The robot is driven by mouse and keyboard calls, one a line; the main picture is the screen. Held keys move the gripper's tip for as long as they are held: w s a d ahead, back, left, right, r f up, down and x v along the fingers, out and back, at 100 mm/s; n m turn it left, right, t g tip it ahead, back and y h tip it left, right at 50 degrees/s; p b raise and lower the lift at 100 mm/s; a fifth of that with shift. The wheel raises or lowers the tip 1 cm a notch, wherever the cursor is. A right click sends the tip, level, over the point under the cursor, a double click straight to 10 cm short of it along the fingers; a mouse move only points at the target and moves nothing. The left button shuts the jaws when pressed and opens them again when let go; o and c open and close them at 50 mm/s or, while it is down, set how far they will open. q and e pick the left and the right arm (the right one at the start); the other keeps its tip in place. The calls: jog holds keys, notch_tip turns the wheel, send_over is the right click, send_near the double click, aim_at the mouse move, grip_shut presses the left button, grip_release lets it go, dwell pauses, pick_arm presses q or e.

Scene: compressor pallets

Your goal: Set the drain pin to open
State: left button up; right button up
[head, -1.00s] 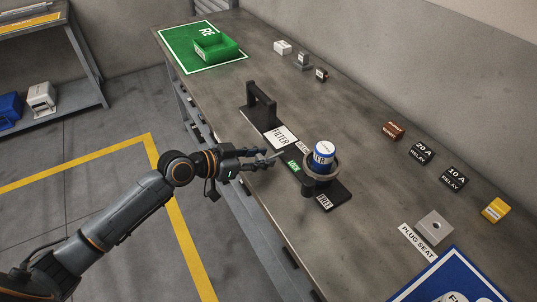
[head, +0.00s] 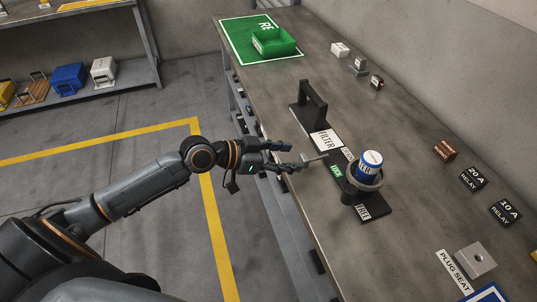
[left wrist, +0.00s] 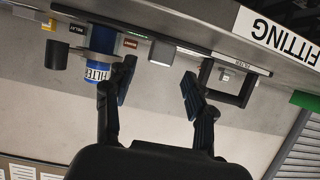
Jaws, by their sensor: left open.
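A thin grey bar (head: 315,158), which may be the drain pin, sticks out at the near side of the black filter fixture (head: 376,207) on the bench, beside a green label (head: 336,172). A white and blue filter (head: 370,162) stands in the fixture's ring; it also shows in the left wrist view (left wrist: 101,58). My left gripper (head: 297,157) is open at the bench's near edge, its lower fingertip close to the bar's near end. Whether they touch I cannot tell. In the left wrist view my open fingers (left wrist: 157,84) have nothing held between them. My right gripper is not in view.
A black handle frame (head: 312,101) stands at the fixture's far end. A green tray (head: 274,43) lies further back. Relays (head: 475,178) and a plug seat block (head: 474,260) sit to the right.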

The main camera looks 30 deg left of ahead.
pick_arm(q)
jog(key=v, duration=0.6)
jog(key=shift+s+a, duration=0.2)
jog(key=shift+s, duration=0.05)
jog(key=shift+r, duration=0.15)
